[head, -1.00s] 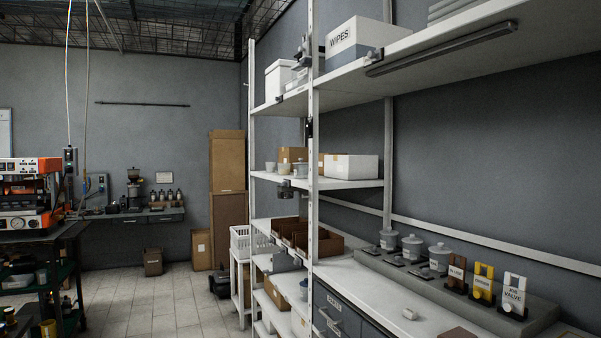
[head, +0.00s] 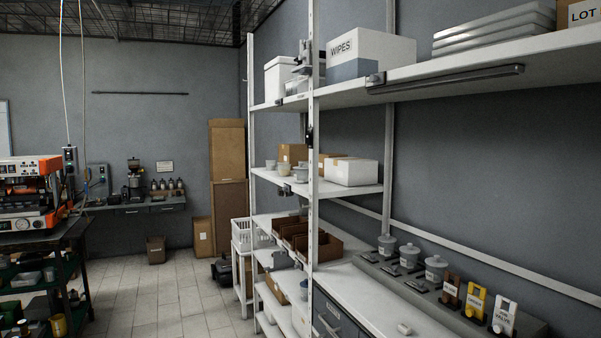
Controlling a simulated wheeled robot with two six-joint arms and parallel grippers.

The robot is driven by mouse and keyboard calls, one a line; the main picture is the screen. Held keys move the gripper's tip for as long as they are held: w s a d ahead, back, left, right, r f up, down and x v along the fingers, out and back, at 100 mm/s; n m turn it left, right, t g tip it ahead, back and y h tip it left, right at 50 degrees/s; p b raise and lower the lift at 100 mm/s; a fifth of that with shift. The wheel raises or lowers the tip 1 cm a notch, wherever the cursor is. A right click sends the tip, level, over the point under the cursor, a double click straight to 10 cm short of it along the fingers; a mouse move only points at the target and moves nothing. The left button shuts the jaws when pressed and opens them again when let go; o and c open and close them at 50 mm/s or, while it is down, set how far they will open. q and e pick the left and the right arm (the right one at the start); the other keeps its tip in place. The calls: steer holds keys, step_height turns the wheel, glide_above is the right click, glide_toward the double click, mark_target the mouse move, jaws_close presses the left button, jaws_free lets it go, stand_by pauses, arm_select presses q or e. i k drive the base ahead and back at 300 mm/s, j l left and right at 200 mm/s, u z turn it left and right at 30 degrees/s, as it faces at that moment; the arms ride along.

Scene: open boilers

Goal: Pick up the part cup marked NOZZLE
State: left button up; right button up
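Three grey lidded cups stand in a row on the raised ledge at the right: a far cup (head: 387,245), a middle cup (head: 409,257) and a near cup (head: 436,268). Small dark plates lie in front of them; any lettering there is too small to read. More small cups (head: 302,173) stand on the middle shelf, also without readable marks. I cannot tell which cup, if any, is marked NOZZLE. Neither of my grippers shows in the head view.
Brown, yellow and white tagged parts (head: 476,302) stand beside the near cup. A white shelf post (head: 313,200) rises left of the worktop (head: 365,297). Open brown bins (head: 320,246) sit behind it. The tiled floor (head: 170,290) at the left is mostly clear.

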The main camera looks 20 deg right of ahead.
mark_target(300, 175)
steer(key=i+l, duration=0.1)
steer(key=i, duration=0.35)
steer(key=i+l+u, duration=0.1)
steer(key=i, duration=0.35)
steer(key=i+l, duration=0.2)
steer(key=i, duration=0.25)
